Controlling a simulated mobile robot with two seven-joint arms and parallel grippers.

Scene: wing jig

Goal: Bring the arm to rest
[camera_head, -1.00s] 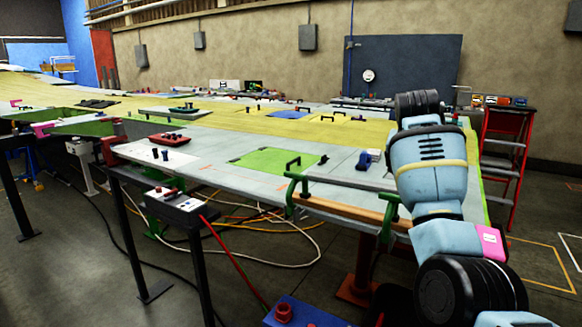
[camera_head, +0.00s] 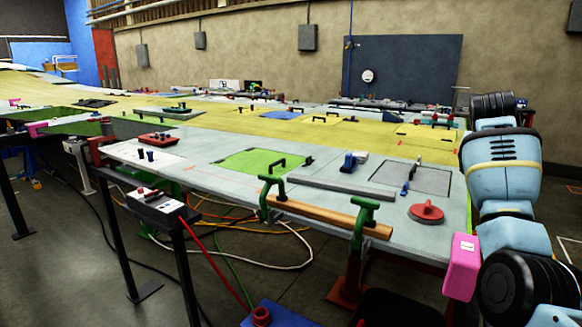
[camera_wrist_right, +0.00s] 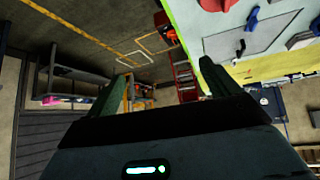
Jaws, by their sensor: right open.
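My right arm (camera_head: 503,180) stands bent at the right side of the head view, beside the near right end of the wing panel (camera_head: 330,215). Its gripper is out of the head view. In the right wrist view the right gripper (camera_wrist_right: 160,90) shows two dark green fingers spread wide apart, with nothing between them but the distant floor and a red ladder. The wing edge (camera_wrist_right: 192,45) lies beyond the right finger, and I see no contact with it. My left arm and gripper are not in view.
A wooden bar on green brackets (camera_head: 320,214) runs along the wing's near edge. A red disc (camera_head: 427,211) and a blue clamp (camera_head: 350,160) sit on the wing. A control box on a stand (camera_head: 155,204) is at front left. A shelf (camera_wrist_right: 65,85) stands left in the wrist view.

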